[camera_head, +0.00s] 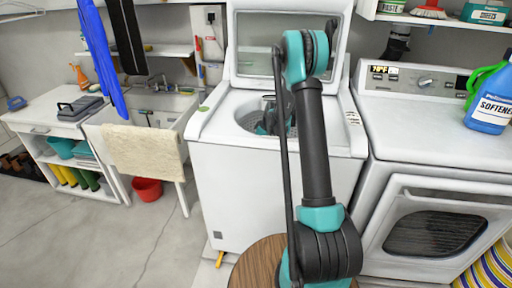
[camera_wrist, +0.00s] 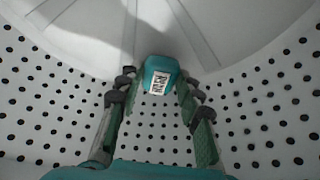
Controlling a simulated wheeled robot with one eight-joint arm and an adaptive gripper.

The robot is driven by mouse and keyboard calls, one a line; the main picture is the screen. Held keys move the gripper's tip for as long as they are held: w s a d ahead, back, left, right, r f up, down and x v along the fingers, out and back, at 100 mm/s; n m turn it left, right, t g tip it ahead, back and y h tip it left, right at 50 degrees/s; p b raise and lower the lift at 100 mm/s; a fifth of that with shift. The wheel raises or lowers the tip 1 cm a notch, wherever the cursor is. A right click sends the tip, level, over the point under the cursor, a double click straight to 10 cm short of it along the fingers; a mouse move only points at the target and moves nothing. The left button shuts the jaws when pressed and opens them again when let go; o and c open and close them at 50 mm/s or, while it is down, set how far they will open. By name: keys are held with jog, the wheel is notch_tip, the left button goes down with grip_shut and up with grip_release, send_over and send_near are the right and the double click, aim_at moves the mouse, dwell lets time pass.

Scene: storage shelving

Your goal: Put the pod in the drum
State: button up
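A small teal block with a black-and-white label, which looks like the pod (camera_wrist: 160,75), is inside the white perforated drum (camera_wrist: 60,100) in the wrist view. My gripper (camera_wrist: 158,88) is inside the drum too, with one finger on each side of the pod. The fingers stand apart, and a narrow gap shows between the left finger and the pod. I cannot tell whether the pod touches the drum wall. In the head view my gripper (camera_head: 270,120) reaches down into the open drum (camera_head: 248,118) of the top-loading washer (camera_head: 240,190), and the pod is hidden.
The washer's lid (camera_head: 255,55) stands open behind my arm. A small green item (camera_head: 204,108) lies on the washer's top left edge. A dryer (camera_head: 425,145) with a blue softener bottle (camera_head: 490,105) stands to the right. A sink (camera_head: 150,110) is to the left.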

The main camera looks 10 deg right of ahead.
jog(key=o, duration=0.4)
jog(key=shift+r, duration=0.5)
jog(key=v, duration=1.2)
jog(key=shift+r, duration=0.15)
jog(key=shift+w, duration=0.1)
